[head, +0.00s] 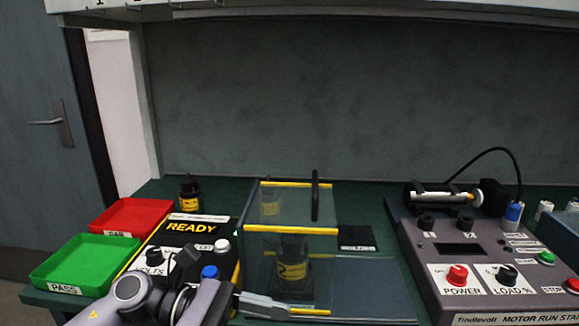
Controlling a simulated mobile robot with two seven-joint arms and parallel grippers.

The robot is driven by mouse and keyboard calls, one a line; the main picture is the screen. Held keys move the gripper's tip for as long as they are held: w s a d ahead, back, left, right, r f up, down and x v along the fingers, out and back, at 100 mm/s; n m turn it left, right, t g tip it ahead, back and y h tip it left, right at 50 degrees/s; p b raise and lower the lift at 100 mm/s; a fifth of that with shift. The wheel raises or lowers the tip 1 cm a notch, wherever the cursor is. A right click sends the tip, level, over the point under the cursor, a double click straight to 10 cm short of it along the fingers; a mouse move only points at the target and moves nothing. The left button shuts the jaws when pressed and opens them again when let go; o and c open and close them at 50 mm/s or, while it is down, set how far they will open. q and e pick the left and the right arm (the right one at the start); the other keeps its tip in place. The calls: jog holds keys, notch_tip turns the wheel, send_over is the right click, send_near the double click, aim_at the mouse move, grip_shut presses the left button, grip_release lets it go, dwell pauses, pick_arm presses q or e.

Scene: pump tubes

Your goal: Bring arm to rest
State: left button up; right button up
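My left arm comes in at the bottom left, and its grey gripper (266,305) points right, low in front of the clear box (263,262) with yellow edges. The fingers are seen almost edge-on, so I cannot tell whether they are open or shut. The fingertips appear close to the yellow strip (309,311) at the box's front bottom; I cannot tell whether they touch it. A dark part with a yellow label (292,270) stands inside the box. My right gripper is not in view.
A black tester marked READY (190,229) is partly hidden behind my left arm. Red (130,216) and green (72,262) trays stand at left. A small black bottle (189,192) stands behind the tester. The motor run console (460,262) fills the right side.

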pick_arm(q)
jog(key=w+a+f+n+t+y+p, duration=0.2)
jog(key=a+f+n+t, duration=0.15)
jog(key=n+t, duration=1)
jog(key=w+a+f+n+t+y+p, duration=0.15)
jog(key=a+n+t, duration=0.35)
jog(key=n, duration=1.6)
jog(key=s+a+f+n+g+y, duration=0.2)
jog(key=s+a+f+n+y, duration=0.2)
jog(key=s+f+n, duration=0.3)
jog(key=s+a+f+n+g+y+p, duration=0.1)
jog(key=s+a+f+n+g+y, duration=0.2)
jog(key=s+f+n+y, duration=0.4)
notch_tip(320, 180, down, 6)
jog(key=a+n, duration=0.1)
jog(key=n, duration=0.4)
jog(key=shift+a+r, duration=0.2)
